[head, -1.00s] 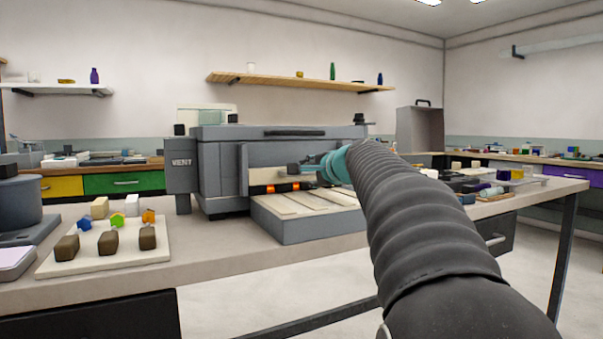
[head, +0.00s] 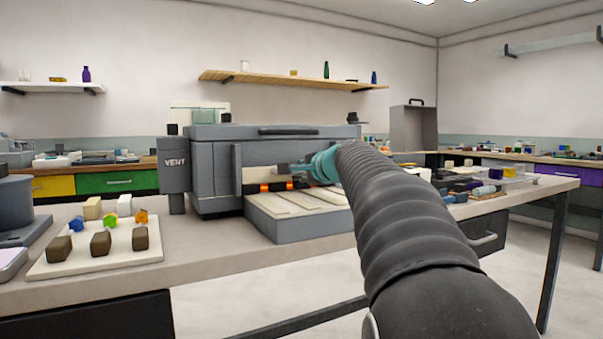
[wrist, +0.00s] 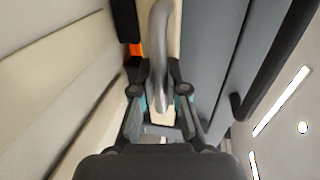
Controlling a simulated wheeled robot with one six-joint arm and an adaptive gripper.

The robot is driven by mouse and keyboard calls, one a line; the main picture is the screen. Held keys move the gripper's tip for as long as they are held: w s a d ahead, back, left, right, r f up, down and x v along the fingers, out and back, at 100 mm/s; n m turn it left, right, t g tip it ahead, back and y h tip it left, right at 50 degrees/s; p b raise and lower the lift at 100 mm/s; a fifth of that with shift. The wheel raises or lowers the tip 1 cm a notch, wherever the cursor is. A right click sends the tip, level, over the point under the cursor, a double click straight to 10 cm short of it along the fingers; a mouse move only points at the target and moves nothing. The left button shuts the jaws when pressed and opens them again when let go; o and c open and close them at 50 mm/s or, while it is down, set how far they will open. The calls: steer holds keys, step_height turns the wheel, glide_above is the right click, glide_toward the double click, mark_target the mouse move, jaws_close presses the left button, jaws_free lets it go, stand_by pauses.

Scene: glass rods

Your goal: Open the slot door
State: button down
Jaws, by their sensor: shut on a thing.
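The grey furnace-like unit (head: 215,150) stands on the bench, with a wide slot low in its front. A pale panel (head: 258,174), which looks like the slot door, spans the slot above an orange glow (head: 277,187). My gripper (head: 286,170) is at this panel, partly hidden by my own arm. In the wrist view, my gripper (wrist: 159,90) is shut on a curved grey handle (wrist: 160,40) in front of the pale panel. The orange glow (wrist: 136,50) shows left of the handle there. The slot's right part is hidden behind my arm.
A low block with a pale slatted top (head: 290,228) stands in front of the slot, just below my gripper. A pale tray (head: 95,262) with brown blocks and small coloured pieces is at the left. The bench between them is clear.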

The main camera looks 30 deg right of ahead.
step_height(320, 180, up, 4)
steer(key=p, duration=0.3)
steer(key=shift+r, duration=0.15)
steer(key=c, duration=1.2)
jaws_free()
steer(key=shift+s, duration=0.1)
steer(key=v, duration=1.1)
steer(key=shift+s, duration=0.4)
steer(key=shift+d, duration=0.1)
